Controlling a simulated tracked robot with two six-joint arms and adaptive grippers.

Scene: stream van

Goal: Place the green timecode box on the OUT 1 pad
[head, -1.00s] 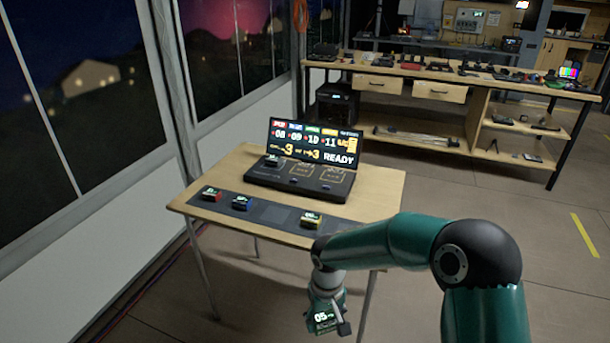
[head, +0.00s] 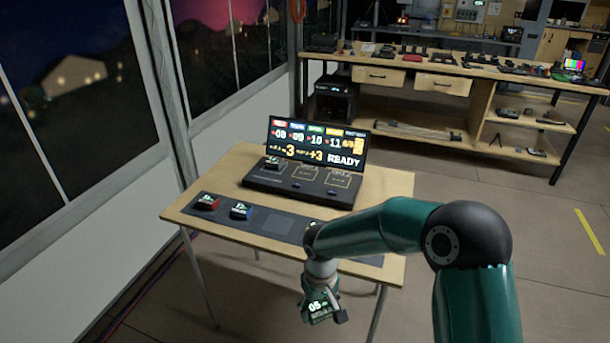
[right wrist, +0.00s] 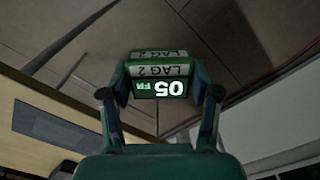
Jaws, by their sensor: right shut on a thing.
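The green timecode box (head: 320,308) is in my right gripper (head: 324,312), in front of the table's front edge and below its top. The right wrist view shows the box (right wrist: 158,70) between the two fingers of my right gripper (right wrist: 160,93), with "LAG 2" and a lit "05" on its faces. The dark console (head: 290,192) on the table has outlined pads in a row below its lit screen (head: 316,145). A small box (head: 272,161) is on the left pad; the middle and right pads look empty. The pad labels are too small to read. My left gripper is not in view.
A dark strip (head: 278,223) along the table's front holds a red box (head: 207,202) and a blue box (head: 241,210). My right arm covers its right part. A window wall stands left of the table (head: 390,190); a workbench (head: 470,75) stands behind.

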